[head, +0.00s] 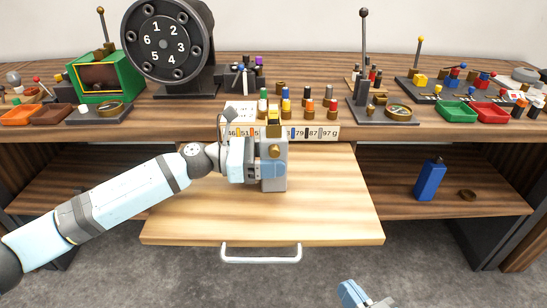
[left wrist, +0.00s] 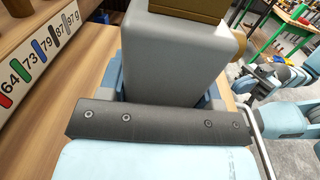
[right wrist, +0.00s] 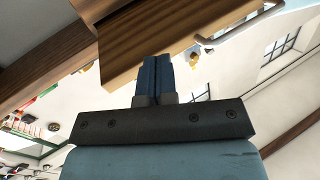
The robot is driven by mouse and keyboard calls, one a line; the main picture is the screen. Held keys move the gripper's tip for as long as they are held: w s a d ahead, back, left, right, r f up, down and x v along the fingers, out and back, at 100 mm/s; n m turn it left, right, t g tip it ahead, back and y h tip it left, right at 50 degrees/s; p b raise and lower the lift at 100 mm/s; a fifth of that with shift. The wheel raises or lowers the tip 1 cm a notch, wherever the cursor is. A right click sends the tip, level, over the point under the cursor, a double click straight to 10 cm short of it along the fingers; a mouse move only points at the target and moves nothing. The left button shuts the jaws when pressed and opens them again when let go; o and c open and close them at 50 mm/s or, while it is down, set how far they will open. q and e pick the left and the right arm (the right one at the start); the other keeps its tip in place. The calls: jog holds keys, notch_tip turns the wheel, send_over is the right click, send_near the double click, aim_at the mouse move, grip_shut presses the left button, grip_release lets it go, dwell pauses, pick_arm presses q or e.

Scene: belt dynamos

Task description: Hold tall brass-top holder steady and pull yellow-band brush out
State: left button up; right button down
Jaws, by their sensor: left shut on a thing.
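The tall holder (head: 274,178) is a grey block with a brass top and a round brass knob on its front. It stands upright on the pulled-out wooden drawer board. My left gripper (head: 262,165) is shut on its body from the left. The left wrist view shows the grey holder (left wrist: 185,60) between the blue fingers, with its brass top at the upper edge. A yellow-and-dark piece (head: 273,115), seemingly the yellow-band brush, shows at the holder's top. My right gripper (head: 352,293) is low at the front, away from the holder. In the right wrist view its fingers (right wrist: 154,75) are together and empty.
The drawer board (head: 340,215) is clear to the right of the holder. Its handle (head: 260,258) sticks out in front. A blue bottle (head: 429,180) stands on the right shelf.

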jog(key=shift+r, duration=0.1)
jog(key=shift+f+b, duration=0.3)
jog(key=shift+f, duration=0.05)
dwell(0.7)
